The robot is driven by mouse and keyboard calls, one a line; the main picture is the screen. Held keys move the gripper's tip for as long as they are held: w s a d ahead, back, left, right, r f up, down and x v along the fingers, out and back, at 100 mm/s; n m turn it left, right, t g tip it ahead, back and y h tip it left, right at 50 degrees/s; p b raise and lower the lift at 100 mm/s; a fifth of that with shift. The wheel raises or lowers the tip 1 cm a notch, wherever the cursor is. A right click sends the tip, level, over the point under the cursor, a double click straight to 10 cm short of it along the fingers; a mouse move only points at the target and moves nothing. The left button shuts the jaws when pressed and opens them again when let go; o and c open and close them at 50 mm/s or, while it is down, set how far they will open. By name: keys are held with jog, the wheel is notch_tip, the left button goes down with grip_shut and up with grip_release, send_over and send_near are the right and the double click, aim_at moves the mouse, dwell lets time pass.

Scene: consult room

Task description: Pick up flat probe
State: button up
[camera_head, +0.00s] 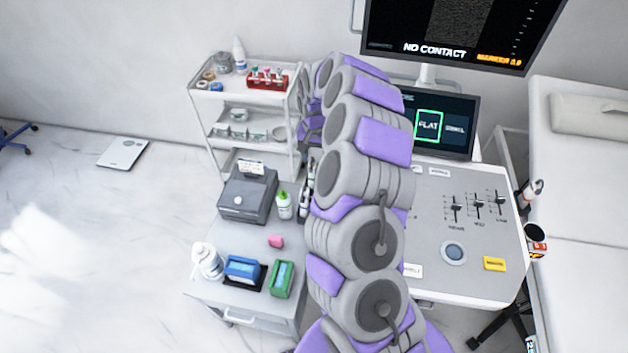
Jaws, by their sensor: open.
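The flat probe cannot be singled out. A white probe-like piece (532,188) stands at the right edge of the ultrasound console (440,235), above a dark round holder (535,232). Slim black-and-white pieces (305,195) stand at the console's left side, partly behind my arm; I cannot tell what they are. The small console screen (455,148) shows "FLAT" framed in green. My purple and grey arm rises through the middle and covers the console's left part. My gripper does not show; the arm's far end is hidden behind its own links.
The upper monitor (455,35) reads "NO CONTACT". A white shelf cart (240,95) stands at the back left. A side cart (215,300) holds a grey device (247,193), bottles and boxes. A bed (590,200) borders the right. Floor at left is clear around a scale (122,152).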

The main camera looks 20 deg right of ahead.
aim_at(313, 165)
jog(key=f, duration=0.1)
jog(key=a+f, duration=0.1)
jog(key=f+b, duration=0.1)
jog(key=f, duration=0.1)
jog(key=shift+w+a, duration=0.15)
jog(key=shift+a, duration=0.1)
jog(key=shift+f, duration=0.4)
jog(key=shift+d, duration=0.45)
jog(key=c, duration=0.3)
jog(key=shift+a+r, duration=0.1)
jog(key=shift+a, duration=0.2)
jog(key=c, duration=0.7)
jog(key=shift+o, duration=0.2)
